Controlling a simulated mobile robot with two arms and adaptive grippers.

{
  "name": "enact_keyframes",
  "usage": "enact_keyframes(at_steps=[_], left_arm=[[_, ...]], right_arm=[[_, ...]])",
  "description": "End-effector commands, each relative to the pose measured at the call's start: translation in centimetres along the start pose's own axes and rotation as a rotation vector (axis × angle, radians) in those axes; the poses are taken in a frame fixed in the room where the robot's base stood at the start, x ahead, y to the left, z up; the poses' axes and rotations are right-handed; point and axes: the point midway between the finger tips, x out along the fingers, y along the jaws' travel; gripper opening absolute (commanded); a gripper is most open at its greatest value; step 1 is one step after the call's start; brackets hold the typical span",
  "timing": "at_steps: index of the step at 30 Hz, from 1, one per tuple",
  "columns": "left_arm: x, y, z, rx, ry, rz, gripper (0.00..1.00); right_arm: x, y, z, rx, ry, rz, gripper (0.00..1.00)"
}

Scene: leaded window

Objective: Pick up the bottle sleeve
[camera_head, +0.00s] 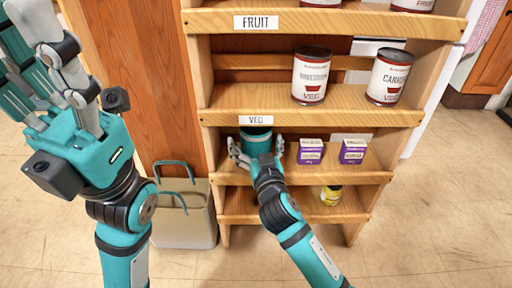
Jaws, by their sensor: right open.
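A teal, cup-like thing, which looks like the bottle sleeve (256,138), stands upright on the shelf below the VEG label. My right gripper (256,152) reaches in from the lower right and is open. Its fingers lie on either side of the sleeve's lower part, and whether they touch it I cannot tell. The gripper hides the sleeve's base. My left gripper (38,58) is raised close to the camera at the upper left, away from the shelves. Its fingers overlap in the picture and run out of the frame.
The wooden shelf unit (300,118) has a board just above the sleeve. Two cans, VEG (310,78) and carrot (390,78), stand on that board. Two purple-and-white boxes (311,152) are right of my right gripper. A yellow jar (331,195) stands below. A beige bag (184,222) is on the floor.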

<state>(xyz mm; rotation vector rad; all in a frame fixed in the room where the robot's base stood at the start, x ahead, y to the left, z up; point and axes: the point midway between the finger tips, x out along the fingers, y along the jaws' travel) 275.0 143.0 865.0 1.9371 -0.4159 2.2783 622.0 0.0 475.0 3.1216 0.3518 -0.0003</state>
Motion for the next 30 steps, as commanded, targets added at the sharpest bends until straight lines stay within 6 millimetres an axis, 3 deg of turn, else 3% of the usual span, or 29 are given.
enact_keyframes(at_steps=[1, 15, 30], left_arm=[[0.01, 0.0, 0.01, 0.0, 0.0, 0.0, 0.4], [-0.01, 0.02, 0.01, -0.001, 0.0, 0.0, 0.4], [0.33, -0.04, -0.01, -0.001, 0.003, 0.0, 0.4]], right_arm=[[-0.02, -0.02, -0.02, 0.0, 0.0, 0.0, 1.0], [-0.04, -0.01, 0.0, 0.0, 0.0, 0.0, 0.42], [-0.04, -0.03, -0.5, 0.001, 0.001, 0.0, 0.41]])
